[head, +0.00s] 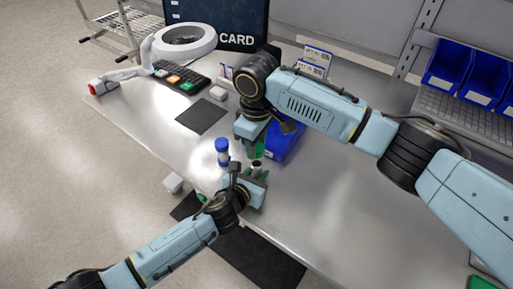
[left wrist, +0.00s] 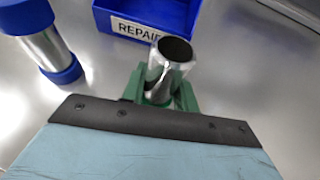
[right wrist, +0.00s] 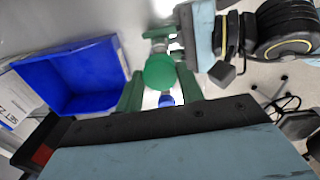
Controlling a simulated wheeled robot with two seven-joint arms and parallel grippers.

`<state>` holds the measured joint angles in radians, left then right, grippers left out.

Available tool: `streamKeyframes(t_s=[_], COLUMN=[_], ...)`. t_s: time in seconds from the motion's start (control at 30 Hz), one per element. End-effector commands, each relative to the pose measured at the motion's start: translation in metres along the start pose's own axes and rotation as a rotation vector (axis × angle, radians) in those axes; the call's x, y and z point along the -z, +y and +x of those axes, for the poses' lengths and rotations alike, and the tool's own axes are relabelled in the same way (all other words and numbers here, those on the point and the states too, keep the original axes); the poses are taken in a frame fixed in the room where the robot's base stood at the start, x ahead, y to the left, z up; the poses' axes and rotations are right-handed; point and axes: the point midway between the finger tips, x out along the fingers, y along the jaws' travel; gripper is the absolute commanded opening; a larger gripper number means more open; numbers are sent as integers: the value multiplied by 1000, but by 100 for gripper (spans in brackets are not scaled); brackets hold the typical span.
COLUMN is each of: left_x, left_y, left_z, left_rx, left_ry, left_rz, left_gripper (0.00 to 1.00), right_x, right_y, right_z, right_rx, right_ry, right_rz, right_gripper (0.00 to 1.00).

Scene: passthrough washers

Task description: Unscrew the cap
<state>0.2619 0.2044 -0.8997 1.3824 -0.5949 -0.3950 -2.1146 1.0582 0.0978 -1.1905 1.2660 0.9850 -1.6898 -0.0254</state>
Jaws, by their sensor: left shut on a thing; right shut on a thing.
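A metal tube (left wrist: 172,62) with a dark open top stands upright between the green fingers of my left gripper (left wrist: 160,92), which is shut on it. The tube also shows in the head view (head: 256,165), low over the table. My right gripper (right wrist: 160,88) is shut on a round green cap (right wrist: 159,72). In the head view my right gripper (head: 256,143) is just beyond the tube. The cap looks apart from the tube, as no cap shows on its top in the left wrist view. The right fingers partly hide the cap.
A metal cylinder with blue ends (head: 222,152) stands left of the grippers. A blue bin (head: 287,146) labelled REPAIR sits right beside my right gripper. The table's right side is clear.

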Motion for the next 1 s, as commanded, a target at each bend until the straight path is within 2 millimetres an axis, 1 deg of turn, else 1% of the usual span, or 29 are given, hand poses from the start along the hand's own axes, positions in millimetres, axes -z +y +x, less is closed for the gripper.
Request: streamKeyframes(t_s=[0.13,0.17,0.3,0.33,0.6,0.73,0.87,1.0], left_x=[1,1,1,1,0,0,0,0], left_y=[0,0,0,0,0,1,1,0], left_z=[0,0,0,0,-1,-8,-25,-53], left_rx=[0,0,0,0,0,-1,1,1], left_ry=[2,2,1,1,0,1,1,3], left_rz=[0,0,0,0,0,1,1,1], left_gripper=[0,34,52,55,55,55,55,55], right_x=[0,0,0,0,0,0,0,0], right_y=[0,0,0,0,0,0,0,0], right_z=[0,0,0,0,0,-1,-6,-10], right_rx=[0,0,0,0,0,0,0,0], right_ry=[-1,-1,-1,-1,0,0,0,0], right_rz=[0,0,0,0,0,0,0,0], right_gripper=[10,10,10,10,10,10,10,10])
